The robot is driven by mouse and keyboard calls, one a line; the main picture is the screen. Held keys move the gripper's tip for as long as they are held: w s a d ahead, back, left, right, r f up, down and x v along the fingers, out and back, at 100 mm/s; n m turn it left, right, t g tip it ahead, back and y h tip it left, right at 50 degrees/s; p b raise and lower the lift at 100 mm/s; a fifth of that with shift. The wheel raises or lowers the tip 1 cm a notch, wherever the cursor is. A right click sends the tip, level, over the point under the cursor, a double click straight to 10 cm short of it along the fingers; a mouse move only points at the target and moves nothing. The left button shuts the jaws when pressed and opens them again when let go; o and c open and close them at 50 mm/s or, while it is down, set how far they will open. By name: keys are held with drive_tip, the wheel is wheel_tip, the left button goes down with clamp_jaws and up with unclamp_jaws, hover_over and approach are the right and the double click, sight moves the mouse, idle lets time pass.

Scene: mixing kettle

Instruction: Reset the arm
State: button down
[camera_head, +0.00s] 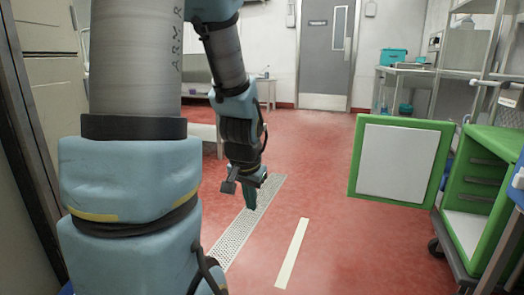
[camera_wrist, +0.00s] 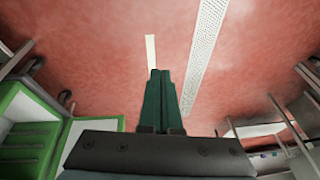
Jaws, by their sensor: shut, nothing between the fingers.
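My gripper (camera_head: 250,205) hangs at the end of my arm near the middle of the head view, pointing down above the red floor. Its dark green fingers are together with nothing between them. In the wrist view the shut fingers (camera_wrist: 160,85) point at the floor, clear of any object. My arm's large blue and grey links fill the left of the head view and hide what is behind them.
A green cabinet (camera_head: 487,142) on casters stands at right, its door (camera_head: 400,160) swung open. A floor grate (camera_head: 262,200) and a pale strip (camera_head: 292,252) cross the red floor. A grey door (camera_head: 325,45) is at the back. The middle floor is free.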

drive_tip(key=s+a+n+g, duration=0.2)
drive_tip(key=s+a+n, duration=0.2)
drive_tip(key=s, duration=0.3)
wheel_tip(320, 180, up, 34)
drive_tip(key=p, duration=3.3)
drive_tip(key=shift+w+f+p, duration=0.2)
drive_tip(key=shift+w+p, duration=0.1)
drive_tip(key=shift+w, duration=0.05)
